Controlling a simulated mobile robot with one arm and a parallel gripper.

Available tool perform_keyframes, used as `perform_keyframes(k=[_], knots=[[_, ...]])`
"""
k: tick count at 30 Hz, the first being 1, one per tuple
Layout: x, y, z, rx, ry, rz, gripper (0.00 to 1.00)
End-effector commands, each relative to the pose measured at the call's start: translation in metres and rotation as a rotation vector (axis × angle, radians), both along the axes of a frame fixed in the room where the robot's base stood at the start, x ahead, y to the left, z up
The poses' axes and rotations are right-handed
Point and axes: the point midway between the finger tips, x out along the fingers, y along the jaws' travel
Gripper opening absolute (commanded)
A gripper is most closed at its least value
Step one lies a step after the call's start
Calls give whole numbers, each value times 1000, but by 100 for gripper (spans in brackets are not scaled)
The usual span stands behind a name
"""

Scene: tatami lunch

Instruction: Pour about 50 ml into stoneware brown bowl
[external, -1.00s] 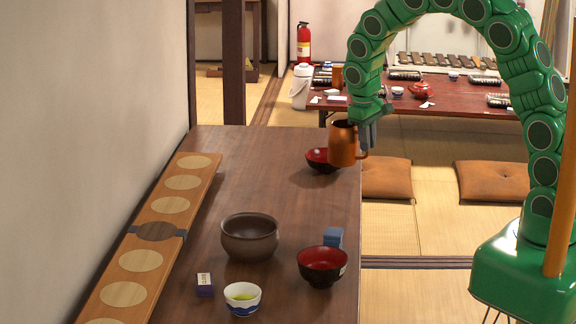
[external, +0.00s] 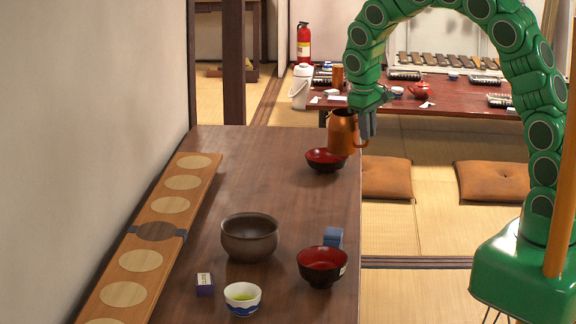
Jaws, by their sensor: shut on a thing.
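The stoneware brown bowl (external: 250,240) stands upright on the dark wooden table, left of the middle of the view. My gripper (external: 364,122) is shut on a copper-coloured mug-like pitcher (external: 342,134), at its handle side. The pitcher is roughly upright, above the far right edge of the table, well behind and to the right of the brown bowl. It overlaps a far red-and-black bowl (external: 322,161) in the view. The contents of the pitcher cannot be seen.
A near red-and-black bowl (external: 322,268), a blue block (external: 333,236), a white-and-blue cup (external: 242,299) with green content and a small dark box (external: 204,285) surround the brown bowl. A long board (external: 145,255) lies along the left. The table's middle is clear.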

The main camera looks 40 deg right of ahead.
Motion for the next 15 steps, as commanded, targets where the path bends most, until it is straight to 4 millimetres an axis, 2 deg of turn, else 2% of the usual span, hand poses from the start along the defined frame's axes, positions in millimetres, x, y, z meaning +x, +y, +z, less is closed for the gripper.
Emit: perform_keyframes(k=[5, 15], knots=[[-1, 0, 20, 0, 2, -1, 0], [13, 41, 21, 0, -5, -10, 0]])
